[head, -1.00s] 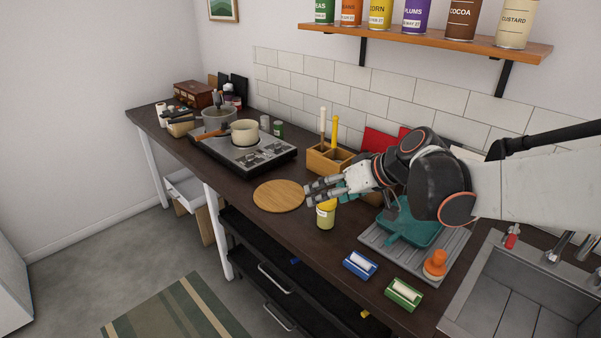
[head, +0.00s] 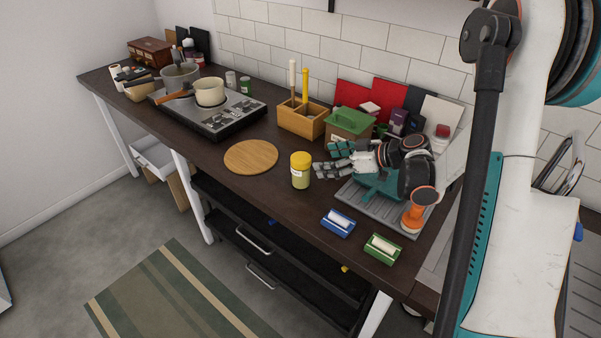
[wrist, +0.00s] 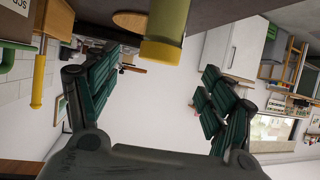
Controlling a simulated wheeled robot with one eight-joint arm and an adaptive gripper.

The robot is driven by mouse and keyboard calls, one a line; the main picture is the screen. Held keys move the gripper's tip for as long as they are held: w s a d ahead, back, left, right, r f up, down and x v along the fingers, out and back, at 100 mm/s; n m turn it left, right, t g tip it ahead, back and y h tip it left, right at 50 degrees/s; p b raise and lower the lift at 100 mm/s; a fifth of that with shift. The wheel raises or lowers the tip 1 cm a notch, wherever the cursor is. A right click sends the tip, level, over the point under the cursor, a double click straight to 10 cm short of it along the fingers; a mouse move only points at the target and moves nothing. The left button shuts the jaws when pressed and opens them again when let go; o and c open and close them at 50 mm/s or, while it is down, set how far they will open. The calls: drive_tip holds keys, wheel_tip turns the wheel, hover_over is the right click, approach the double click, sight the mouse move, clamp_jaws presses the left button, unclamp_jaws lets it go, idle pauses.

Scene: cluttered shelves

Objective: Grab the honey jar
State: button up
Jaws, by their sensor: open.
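The honey jar is most likely the jar with the yellow lid and pale label (head: 300,172), upright on the dark counter near its front edge. My gripper (head: 330,160) is just right of the jar in the head view, low over the counter, with its fingers pointing left towards it. In the wrist view the jar (wrist: 166,28) stands at the top, its yellow lid end reaching down towards the space between the fingers. My gripper (wrist: 160,72) is open there, with nothing between its pads. The jar appears apart from the fingers.
A round wooden board (head: 251,157) lies left of the jar. A wooden caddy (head: 298,122) and a green-lidded box (head: 348,125) stand behind.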

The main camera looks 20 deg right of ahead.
sight(306, 159)
drive_tip(key=b+x, duration=0.1)
drive_tip(key=x, duration=0.3)
drive_tip(key=shift+w+a+f, duration=0.2)
drive_tip(key=shift+a+f, duration=0.05)
drive_tip(key=shift+r+b+x, duration=0.1)
drive_tip(key=shift+b+x, duration=0.45)
drive_tip(key=shift+x, duration=0.8)
drive_tip(key=shift+r+b+x, duration=0.15)
drive_tip(key=shift+b+x, duration=0.4)
drive_tip(key=shift+x, duration=0.8)
drive_tip(key=shift+r, duration=0.1)
drive_tip(key=c, duration=1.7)
drive_tip(key=shift+r, duration=0.2)
drive_tip(key=shift+r+p, duration=3.45)
drive_tip(key=shift+r, duration=6.25)
